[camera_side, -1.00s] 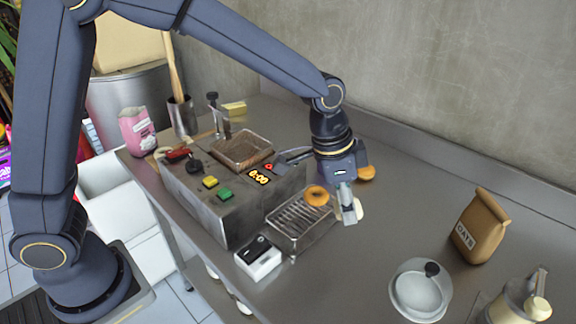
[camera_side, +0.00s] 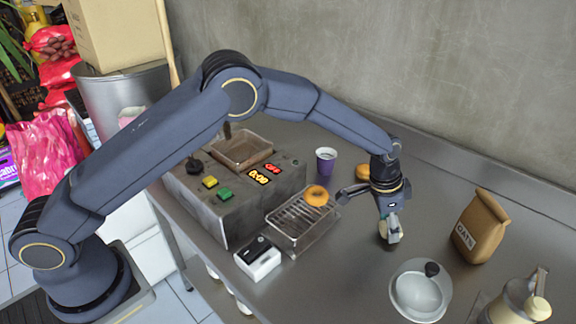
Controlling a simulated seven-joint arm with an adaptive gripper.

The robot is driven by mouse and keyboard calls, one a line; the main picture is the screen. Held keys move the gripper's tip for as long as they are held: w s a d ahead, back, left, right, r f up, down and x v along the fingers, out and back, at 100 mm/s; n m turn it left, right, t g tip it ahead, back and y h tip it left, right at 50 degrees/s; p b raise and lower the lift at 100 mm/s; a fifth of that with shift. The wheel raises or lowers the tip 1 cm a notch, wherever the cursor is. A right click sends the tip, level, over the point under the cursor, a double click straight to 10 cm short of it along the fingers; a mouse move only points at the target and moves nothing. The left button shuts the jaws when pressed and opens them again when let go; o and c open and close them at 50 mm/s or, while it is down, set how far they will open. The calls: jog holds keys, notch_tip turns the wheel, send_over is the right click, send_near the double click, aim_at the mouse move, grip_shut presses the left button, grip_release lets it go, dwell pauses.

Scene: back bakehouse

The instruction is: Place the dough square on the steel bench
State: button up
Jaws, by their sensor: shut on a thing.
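My gripper (camera_side: 387,232) points down over the steel bench (camera_side: 345,262), right of the wire rack. It is shut on a small pale piece, the dough square (camera_side: 395,228), which shows at the right side of the fingers. The fingers hide part of the dough. The dough is low over a bare stretch of bench, and I cannot tell whether it touches the surface.
The wire rack (camera_side: 290,233) with a doughnut (camera_side: 316,195) stands left, beside the fryer (camera_side: 235,205). A purple cup (camera_side: 326,160) and another doughnut (camera_side: 362,172) are behind.

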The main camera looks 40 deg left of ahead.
jog(key=shift+f, duration=0.35)
jog(key=shift+f, duration=0.15)
jog(key=o, duration=0.8)
jog(key=shift+o, duration=0.2)
